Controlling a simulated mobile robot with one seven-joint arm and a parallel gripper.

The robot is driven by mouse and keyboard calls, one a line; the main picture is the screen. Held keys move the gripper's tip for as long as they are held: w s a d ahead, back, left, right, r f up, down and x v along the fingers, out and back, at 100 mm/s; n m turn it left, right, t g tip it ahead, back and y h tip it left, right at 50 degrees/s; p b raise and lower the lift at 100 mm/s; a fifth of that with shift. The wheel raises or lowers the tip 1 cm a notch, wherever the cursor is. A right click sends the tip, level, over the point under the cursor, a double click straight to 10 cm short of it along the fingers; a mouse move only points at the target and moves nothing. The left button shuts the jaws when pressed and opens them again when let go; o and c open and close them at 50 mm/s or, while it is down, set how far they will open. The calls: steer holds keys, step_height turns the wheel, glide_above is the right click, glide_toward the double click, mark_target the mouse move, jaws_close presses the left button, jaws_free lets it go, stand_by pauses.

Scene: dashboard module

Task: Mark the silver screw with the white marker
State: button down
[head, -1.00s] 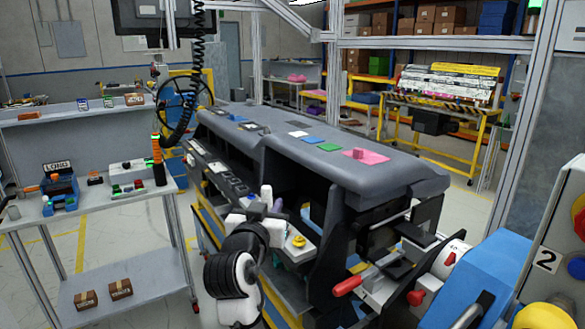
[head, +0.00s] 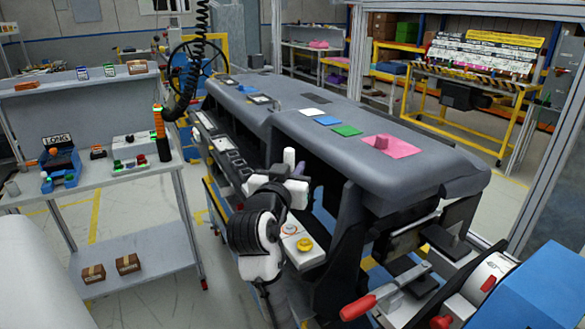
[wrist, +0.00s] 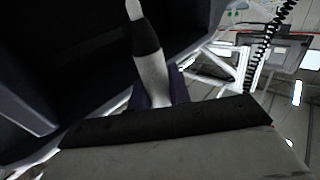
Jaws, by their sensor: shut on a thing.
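My gripper (head: 297,177) is over the near side of the grey dashboard module (head: 270,100), and part of my arm hides what is below it. It is shut on the white marker (head: 289,160), whose white end points up in the head view. In the wrist view the marker (wrist: 150,72) is white with a black band, rising from between the dark purple fingers (wrist: 140,98). A white panel (head: 306,258) with a yellow button (head: 304,244) lies just below and right of the gripper. I cannot make out the silver screw in either view.
A lever with a red handle (head: 357,307) sticks out at the lower right. A grey side bench (head: 110,200) with small parts stands left. A black coiled cable (head: 185,90) hangs behind. Coloured pads, including a pink one (head: 395,148), lie on the module's top.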

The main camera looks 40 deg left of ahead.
steer(key=shift+s, duration=0.1)
steer(key=shift+f+b, duration=1.9)
steer(key=shift+f, duration=0.85)
steer(key=shift+f, duration=0.35)
steer(key=shift+r, duration=0.15)
step_height(320, 180, up, 5)
steer(key=p, duration=0.3)
steer(key=shift+p, duration=0.4)
steer(key=shift+f, duration=0.2)
